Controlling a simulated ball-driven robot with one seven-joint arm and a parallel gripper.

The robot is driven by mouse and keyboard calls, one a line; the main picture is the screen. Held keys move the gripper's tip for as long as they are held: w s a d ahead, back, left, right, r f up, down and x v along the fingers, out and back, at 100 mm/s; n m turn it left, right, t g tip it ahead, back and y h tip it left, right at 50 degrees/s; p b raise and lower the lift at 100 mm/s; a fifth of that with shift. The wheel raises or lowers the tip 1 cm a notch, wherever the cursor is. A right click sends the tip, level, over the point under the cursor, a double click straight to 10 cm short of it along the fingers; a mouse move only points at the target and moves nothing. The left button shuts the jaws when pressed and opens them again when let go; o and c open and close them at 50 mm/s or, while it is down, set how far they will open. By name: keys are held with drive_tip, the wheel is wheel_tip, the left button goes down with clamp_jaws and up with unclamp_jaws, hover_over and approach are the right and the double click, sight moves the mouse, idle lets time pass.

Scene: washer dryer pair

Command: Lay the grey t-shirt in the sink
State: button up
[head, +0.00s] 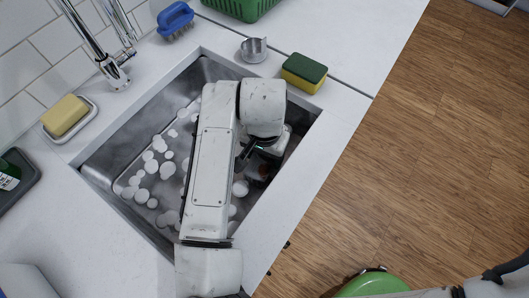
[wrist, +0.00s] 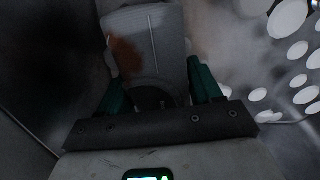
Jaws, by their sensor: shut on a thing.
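The sink (head: 105,172) is a grey metal basin set into the white counter, with many white foam blobs in it. My gripper (wrist: 156,78) reaches down into the right part of the sink. Its two green-tipped fingers stand apart with a light grey piece between them, which looks like the grey t-shirt (wrist: 152,30). It carries a reddish-brown patch. In the head view my arm hides most of the gripper and the cloth; only a dark reddish spot shows beside it. I cannot tell whether the cloth touches the sink bottom.
A tap (head: 112,70) stands at the sink's back left. Yellow soap (head: 66,116) on a dish lies at left. A blue brush (head: 175,19), a metal cup (head: 254,49) and a yellow-green sponge (head: 303,73) lie around the rim. A green basket (head: 243,8) stands behind. Wooden floor is at right.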

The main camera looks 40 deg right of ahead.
drive_tip(key=o, duration=0.9)
wheel_tip(320, 180, up, 11)
drive_tip(key=shift+f+p, duration=0.1)
drive_tip(key=shift+p, duration=0.2)
